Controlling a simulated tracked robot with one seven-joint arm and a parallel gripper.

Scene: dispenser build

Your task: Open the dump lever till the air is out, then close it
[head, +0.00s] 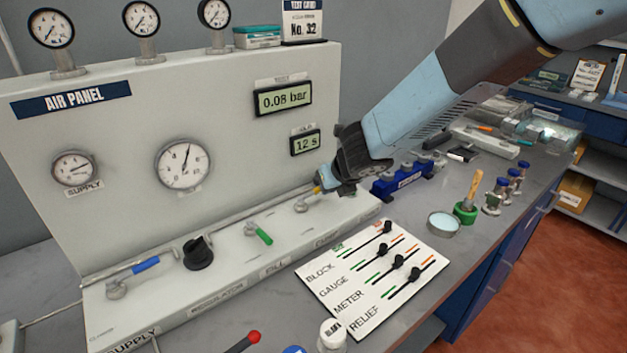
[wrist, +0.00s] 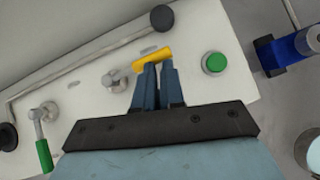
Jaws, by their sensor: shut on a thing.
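The dump lever has a yellow handle (wrist: 153,58) on a grey valve (wrist: 115,79) at the right part of the panel's ledge. In the head view only a bit of the yellow handle (head: 317,190) shows beside my gripper (head: 326,188). My gripper is shut on the handle; in the wrist view its fingertips (wrist: 158,68) meet it. The handle slants up and right from the valve side in that view. The upper display (head: 283,99) reads 0.08 bar and the lower display (head: 306,143) reads 12 s. The big gauge's needle (head: 184,165) points nearly straight up.
The green fill lever (head: 259,233), black regulator knob (head: 198,252) and blue supply lever (head: 145,264) stand left along the ledge. A green button (wrist: 214,62) is right of my fingers. A blue block (head: 403,182) and a slider board (head: 374,279) lie close by.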

